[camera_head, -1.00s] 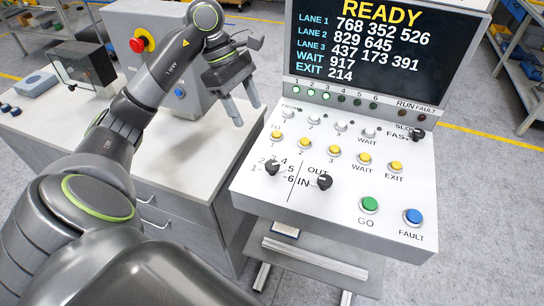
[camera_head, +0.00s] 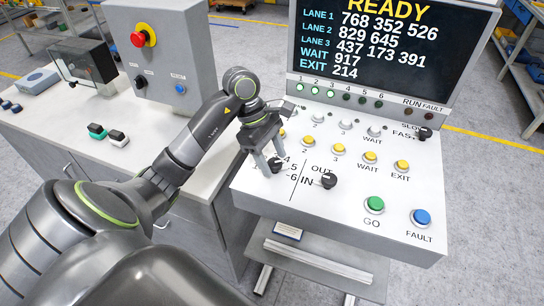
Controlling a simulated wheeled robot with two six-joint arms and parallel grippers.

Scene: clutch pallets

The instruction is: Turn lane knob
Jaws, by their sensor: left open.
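The lane knob (camera_head: 276,165) is a black selector on the white sloped control panel (camera_head: 409,239), with numbers around it, some hidden by my gripper. My left gripper (camera_head: 272,168) points down at the lane knob, with its two grey fingers open and apart. Its fingertips appear beside or around the knob; I cannot tell whether they touch it. A second black knob (camera_head: 327,180), marked OUT and IN, sits to the right. My right gripper is not in view.
The screen (camera_head: 395,45) above the panel reads READY with lane numbers. A grey box with a red emergency stop (camera_head: 143,37) is at the left.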

